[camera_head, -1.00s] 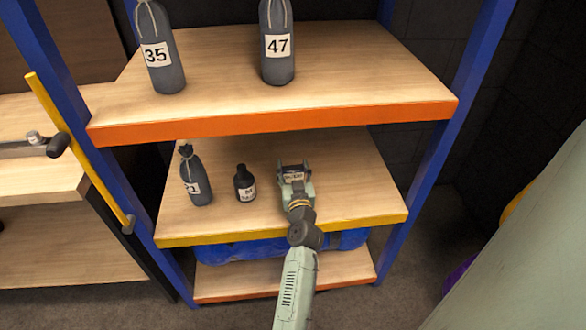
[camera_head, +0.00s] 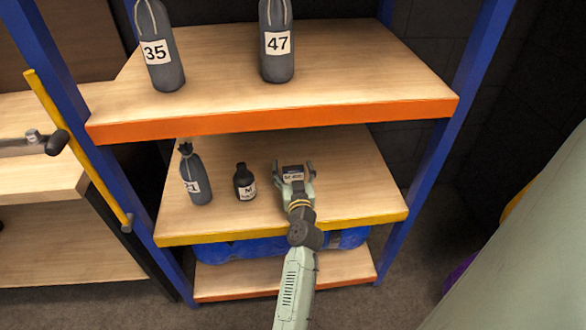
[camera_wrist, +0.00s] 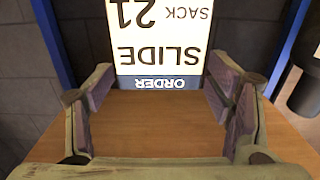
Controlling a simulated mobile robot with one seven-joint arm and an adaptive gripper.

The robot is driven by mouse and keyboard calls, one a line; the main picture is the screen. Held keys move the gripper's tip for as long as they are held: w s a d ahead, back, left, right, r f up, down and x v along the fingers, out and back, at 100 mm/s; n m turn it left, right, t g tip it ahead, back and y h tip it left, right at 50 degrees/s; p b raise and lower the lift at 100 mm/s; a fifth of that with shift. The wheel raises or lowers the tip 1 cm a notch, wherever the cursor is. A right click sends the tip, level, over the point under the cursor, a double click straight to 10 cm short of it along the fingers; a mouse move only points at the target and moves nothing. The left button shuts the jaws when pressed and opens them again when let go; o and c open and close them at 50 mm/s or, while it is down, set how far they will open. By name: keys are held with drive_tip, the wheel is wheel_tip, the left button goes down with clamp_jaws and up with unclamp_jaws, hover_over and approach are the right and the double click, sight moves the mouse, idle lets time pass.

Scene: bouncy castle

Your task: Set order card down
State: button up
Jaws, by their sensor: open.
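The order card (camera_wrist: 160,40) is white with a dark blue "ORDER" band and reads "SLIDE" and "SACK 21", upside down in the wrist view. In the head view the card (camera_head: 293,174) is small, on the middle shelf (camera_head: 340,195) at my gripper (camera_head: 294,170). My gripper is open, with a finger on each side of the card and visible gaps between. The gripper's fingers also show in the wrist view (camera_wrist: 162,95). My gripper hides part of the card's surroundings in the head view.
A dark bottle (camera_head: 244,182) with a white label stands left of my gripper. A grey sack (camera_head: 195,178) stands further left. Sacks 35 (camera_head: 158,50) and 47 (camera_head: 277,42) stand on the upper shelf (camera_head: 350,75). The middle shelf's right side is clear.

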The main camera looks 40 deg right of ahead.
drive_tip(key=shift+r, duration=0.2)
drive_tip(key=b+v, duration=0.2)
drive_tip(key=v, duration=0.3)
drive_tip(key=b+v, duration=0.2)
drive_tip(key=v, duration=0.4)
drive_tip(key=shift+a+f, duration=0.1)
drive_tip(key=shift+f, duration=0.15)
drive_tip(key=shift+s+a+r, duration=0.15)
drive_tip(key=shift+s+a, duration=0.1)
drive_tip(key=shift+s, duration=0.2)
drive_tip(key=shift+c, duration=0.3)
